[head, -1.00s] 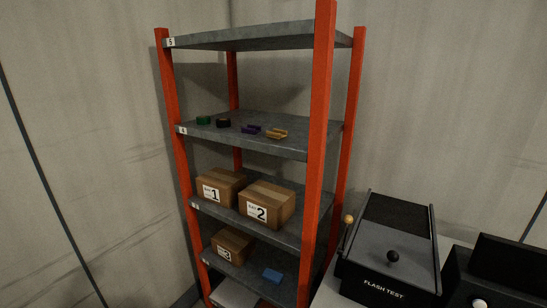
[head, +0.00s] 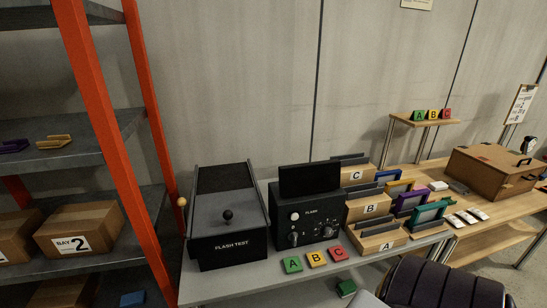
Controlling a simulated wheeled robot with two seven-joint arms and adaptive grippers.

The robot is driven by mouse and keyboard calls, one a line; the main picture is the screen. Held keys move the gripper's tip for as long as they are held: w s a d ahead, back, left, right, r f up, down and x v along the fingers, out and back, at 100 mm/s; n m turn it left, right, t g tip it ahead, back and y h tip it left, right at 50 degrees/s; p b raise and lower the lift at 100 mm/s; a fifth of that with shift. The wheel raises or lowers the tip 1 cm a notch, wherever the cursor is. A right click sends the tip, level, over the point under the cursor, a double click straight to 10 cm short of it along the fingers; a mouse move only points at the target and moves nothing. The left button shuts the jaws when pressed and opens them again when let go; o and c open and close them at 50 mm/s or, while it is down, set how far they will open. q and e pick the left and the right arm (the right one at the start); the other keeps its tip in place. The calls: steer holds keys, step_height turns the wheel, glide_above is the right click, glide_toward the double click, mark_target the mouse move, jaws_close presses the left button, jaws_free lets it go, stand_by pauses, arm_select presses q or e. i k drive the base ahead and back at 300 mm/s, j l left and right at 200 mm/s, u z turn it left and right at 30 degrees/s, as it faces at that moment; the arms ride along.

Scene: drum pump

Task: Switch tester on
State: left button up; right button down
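The tester box (head: 227,222), black and marked FLASH TEST, stands on the grey bench. A lever with a tan ball (head: 182,202) stands at the tester box's left side. Neither of my grippers is in view.
An orange-post shelf (head: 100,130) with cardboard boxes stands left. Green A (head: 292,264), orange B (head: 316,259) and red C (head: 338,253) tiles lie at the bench's front. Labelled wooden bins (head: 378,239) stand right of the control unit. A dark ribbed part covers the lower right.

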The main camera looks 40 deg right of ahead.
mark_target(293, 236)
steer(key=z, duration=1.7)
